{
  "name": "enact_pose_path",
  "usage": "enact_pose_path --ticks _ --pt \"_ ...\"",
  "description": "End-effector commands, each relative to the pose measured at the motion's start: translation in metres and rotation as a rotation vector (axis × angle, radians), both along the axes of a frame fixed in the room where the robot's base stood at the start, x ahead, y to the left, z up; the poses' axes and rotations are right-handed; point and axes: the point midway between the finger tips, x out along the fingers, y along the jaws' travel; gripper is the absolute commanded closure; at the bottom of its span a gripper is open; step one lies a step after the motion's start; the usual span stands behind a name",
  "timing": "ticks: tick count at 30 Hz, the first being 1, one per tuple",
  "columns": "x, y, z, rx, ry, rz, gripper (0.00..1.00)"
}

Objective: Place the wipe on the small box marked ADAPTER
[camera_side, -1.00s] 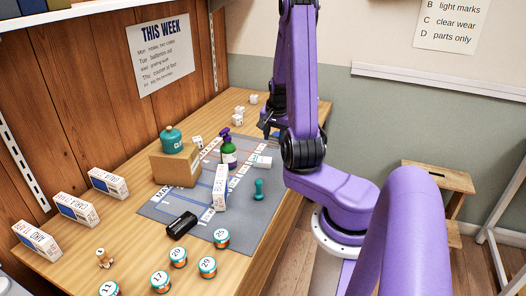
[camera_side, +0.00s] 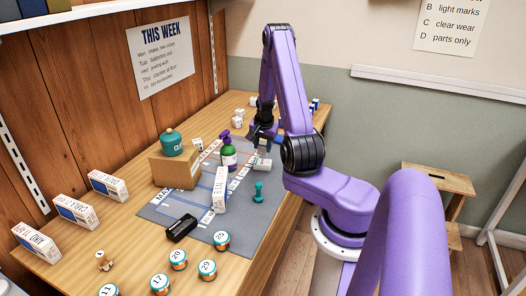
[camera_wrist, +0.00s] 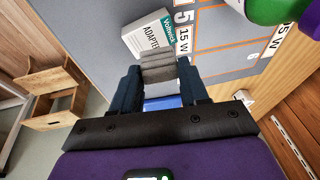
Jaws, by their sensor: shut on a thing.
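The wipe (camera_wrist: 158,68) is a grey folded cloth between the two dark fingers of my gripper (camera_wrist: 160,84) in the wrist view. My gripper is shut on it. The small white box marked ADAPTER (camera_wrist: 148,32), with a green end, lies flat just beyond the wipe in that view; the wipe overlaps its near edge in the picture. In the side view my gripper (camera_side: 263,138) hangs above the far end of the grey mat, just behind the small white box (camera_side: 262,165). I cannot make out the wipe in the side view.
A green bottle with a purple top (camera_side: 228,156) stands close left of my gripper. A cardboard box (camera_side: 166,172) with a teal jar is further left.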

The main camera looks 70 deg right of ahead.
Motion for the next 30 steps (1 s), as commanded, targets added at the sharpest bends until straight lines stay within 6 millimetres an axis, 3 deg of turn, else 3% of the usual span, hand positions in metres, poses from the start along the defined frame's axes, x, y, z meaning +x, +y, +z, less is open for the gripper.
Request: enact_pose_path --ticks 6,18,19,21,30 --pt "-0.001 0.001 -0.025 0.003 0.002 0.001 0.84" --pt "-0.001 0.001 -0.029 0.002 0.001 0.0 0.84" --pt "-0.001 0.001 -0.029 0.002 0.001 -0.001 0.5" --pt "-0.001 0.001 -0.029 0.001 0.001 0.0 0.29" --pt "-0.001 0.001 -0.028 0.001 0.001 0.0 0.29"
